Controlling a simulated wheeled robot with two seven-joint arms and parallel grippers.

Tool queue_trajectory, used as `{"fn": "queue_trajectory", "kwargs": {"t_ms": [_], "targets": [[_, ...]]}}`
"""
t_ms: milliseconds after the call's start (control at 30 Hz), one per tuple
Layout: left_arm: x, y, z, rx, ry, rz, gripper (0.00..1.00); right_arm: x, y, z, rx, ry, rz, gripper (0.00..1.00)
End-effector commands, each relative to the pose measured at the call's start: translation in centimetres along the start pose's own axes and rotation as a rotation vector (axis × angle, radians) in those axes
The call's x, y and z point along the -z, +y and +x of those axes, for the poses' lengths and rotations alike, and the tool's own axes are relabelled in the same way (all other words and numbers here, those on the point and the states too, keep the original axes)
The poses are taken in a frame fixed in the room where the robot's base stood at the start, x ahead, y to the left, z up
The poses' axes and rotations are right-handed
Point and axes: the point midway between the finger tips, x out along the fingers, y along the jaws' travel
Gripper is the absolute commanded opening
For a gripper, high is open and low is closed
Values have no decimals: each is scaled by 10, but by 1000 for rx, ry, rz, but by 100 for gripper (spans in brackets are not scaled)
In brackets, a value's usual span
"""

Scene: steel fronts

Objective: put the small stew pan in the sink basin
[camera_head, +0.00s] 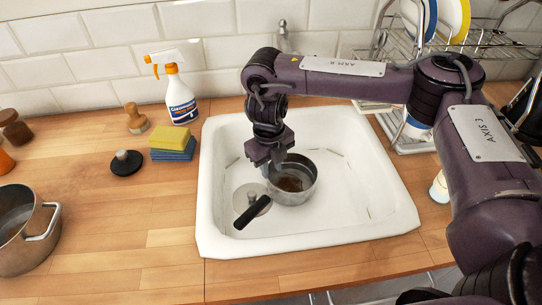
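The small stew pan (300,192), a steel pan with a black handle (252,212) and a brownish inside, is within the white sink basin (350,205), left of its middle. Its handle points toward the front left. I cannot tell whether it rests on the basin floor or hangs just above it. My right gripper (271,164) points down at the pan's back-left rim, at or touching it. Its fingertips are small and dark, so their opening is unclear. My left gripper is not in view.
A larger steel pot (30,245) stands at the left edge. A spray bottle (181,103), sponges (170,156), a wooden brush (136,121) and a black-rimmed knobbed item (126,164) stand left of the sink. A wire dish rack (480,48) with plates is at back right.

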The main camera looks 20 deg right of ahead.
Motion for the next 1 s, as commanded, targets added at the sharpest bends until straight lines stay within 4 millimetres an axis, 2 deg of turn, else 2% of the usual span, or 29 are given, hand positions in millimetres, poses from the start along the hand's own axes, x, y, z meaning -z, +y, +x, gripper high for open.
{"fn": "queue_trajectory", "kwargs": {"t_ms": [33,200,767,867,1000], "targets": [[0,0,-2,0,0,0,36,-1,0,-9,2,-4,-2,26],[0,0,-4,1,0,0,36,0,0,-22,0,0,-1,26],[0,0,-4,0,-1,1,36,0,0,-25,0,0,-1,26],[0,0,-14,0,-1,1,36,0,0,-35,0,0,-1,26],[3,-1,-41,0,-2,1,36,0,-2,-62,0,0,0,26]]}}
